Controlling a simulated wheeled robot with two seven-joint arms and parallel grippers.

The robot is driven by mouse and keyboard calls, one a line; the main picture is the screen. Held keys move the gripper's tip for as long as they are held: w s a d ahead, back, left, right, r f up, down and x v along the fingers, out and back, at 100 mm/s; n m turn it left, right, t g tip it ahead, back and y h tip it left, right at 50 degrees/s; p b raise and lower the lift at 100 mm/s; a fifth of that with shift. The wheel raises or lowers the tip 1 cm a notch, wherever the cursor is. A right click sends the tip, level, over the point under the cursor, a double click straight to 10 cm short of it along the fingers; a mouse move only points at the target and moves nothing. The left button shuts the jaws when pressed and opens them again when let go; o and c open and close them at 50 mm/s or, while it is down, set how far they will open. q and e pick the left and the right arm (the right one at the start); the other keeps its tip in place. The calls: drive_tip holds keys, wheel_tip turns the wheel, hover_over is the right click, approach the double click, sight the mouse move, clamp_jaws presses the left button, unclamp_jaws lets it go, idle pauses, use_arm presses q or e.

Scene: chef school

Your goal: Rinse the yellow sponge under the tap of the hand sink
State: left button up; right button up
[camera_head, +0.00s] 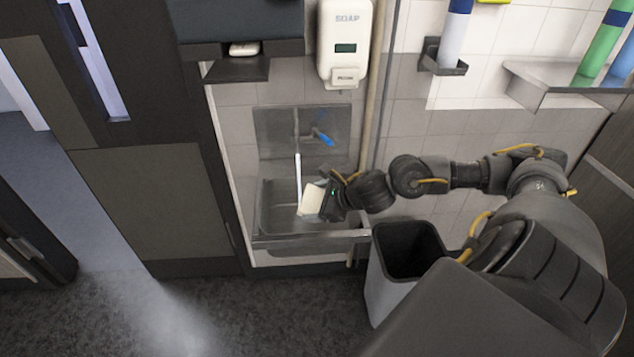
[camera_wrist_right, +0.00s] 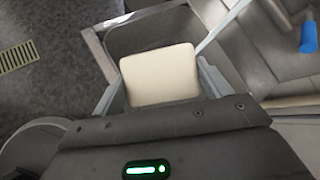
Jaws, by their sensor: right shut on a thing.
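The sponge (camera_head: 312,199) looks pale cream in the head view and also shows in the right wrist view (camera_wrist_right: 160,75). My right gripper (camera_head: 322,201) is shut on it and holds it over the basin of the steel hand sink (camera_head: 270,238). The tap (camera_head: 296,132) has a blue lever (camera_head: 323,138), which also shows in the wrist view (camera_wrist_right: 308,33). A thin white streak, which looks like running water (camera_head: 298,175), drops from the spout close to the sponge's left edge. I cannot tell whether it touches the sponge. My left gripper is out of view.
A soap dispenser (camera_head: 344,45) hangs on the wall above the sink. A grey bin (camera_head: 390,285) stands right of the sink, below my right arm. A dark cabinet or door panel (camera_head: 150,210) is to the left. A metal shelf (camera_head: 545,85) is at upper right.

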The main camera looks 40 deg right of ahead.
sight(309, 194)
drive_tip(key=shift+w+d, duration=0.15)
drive_tip(key=shift+w, duration=0.45)
drive_tip(key=w+d+f, duration=0.1)
drive_tip(key=w+d, duration=0.1)
drive_tip(key=w, duration=0.4)
drive_tip(key=w+d+f+b, duration=0.1)
drive_tip(key=w+d, duration=0.1)
drive_tip(key=w, duration=0.3)
drive_tip(key=shift+w+f+b, duration=0.3)
drive_tip(key=shift+w+f, duration=0.05)
drive_tip(key=shift+f, duration=0.05)
drive_tip(key=shift+s+a+b, duration=0.15)
drive_tip(key=shift+s+a, duration=0.25)
drive_tip(key=shift+s, duration=0.85)
drive_tip(key=shift+s+a+b, duration=0.15)
drive_tip(key=shift+s+a, duration=0.25)
drive_tip(key=shift+s, duration=0.9)
drive_tip(key=shift+s+a+b, duration=0.15)
drive_tip(key=shift+s+a, duration=0.25)
drive_tip(key=shift+s, duration=0.85)
